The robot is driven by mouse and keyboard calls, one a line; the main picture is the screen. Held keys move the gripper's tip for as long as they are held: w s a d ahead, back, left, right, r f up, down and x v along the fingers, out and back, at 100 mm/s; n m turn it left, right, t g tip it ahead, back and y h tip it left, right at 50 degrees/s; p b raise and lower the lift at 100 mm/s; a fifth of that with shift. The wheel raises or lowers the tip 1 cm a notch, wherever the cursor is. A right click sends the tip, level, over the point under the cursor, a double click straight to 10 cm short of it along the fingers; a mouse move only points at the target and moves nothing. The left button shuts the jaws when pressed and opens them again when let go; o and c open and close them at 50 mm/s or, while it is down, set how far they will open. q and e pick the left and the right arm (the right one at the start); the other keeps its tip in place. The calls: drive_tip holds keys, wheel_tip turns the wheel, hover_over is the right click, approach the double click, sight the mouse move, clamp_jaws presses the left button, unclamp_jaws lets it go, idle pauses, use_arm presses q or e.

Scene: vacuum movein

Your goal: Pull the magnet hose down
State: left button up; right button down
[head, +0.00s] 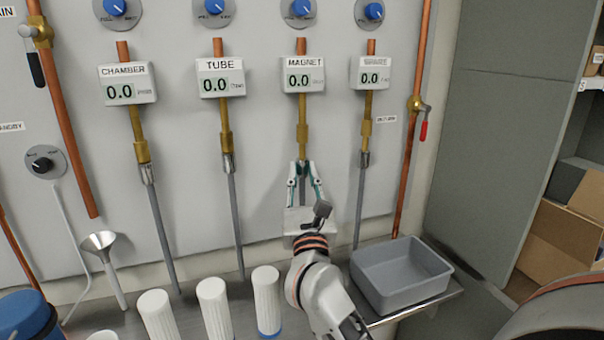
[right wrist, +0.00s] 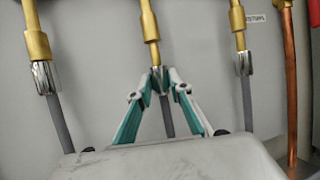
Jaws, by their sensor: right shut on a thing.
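The magnet line hangs below the MAGNET meter (head: 303,75), with a brass fitting (head: 302,138) under it. The grey magnet hose (right wrist: 167,118) runs down from a silver collar under that brass fitting, which also shows in the right wrist view (right wrist: 151,30). My right gripper (head: 303,166) is shut on the magnet hose at its top, around the silver collar just below the brass. The hose's lower part is hidden behind my gripper and arm in the head view. My left gripper is not in view.
Similar hoses hang on either side: the tube hose (head: 236,220) to the left and another hose (head: 361,205) to the right. A grey bin (head: 400,275) stands at lower right. Several white cylinders (head: 213,303) and a funnel (head: 100,243) are at lower left.

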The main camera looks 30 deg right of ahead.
drive_tip(key=shift+f, duration=0.35)
drive_tip(key=c, duration=1.9)
unclamp_jaws()
drive_tip(key=shift+o, duration=0.3)
drive_tip(key=shift+r, duration=0.1)
drive_tip(key=v, duration=1.2)
drive_tip(key=shift+s, duration=0.1)
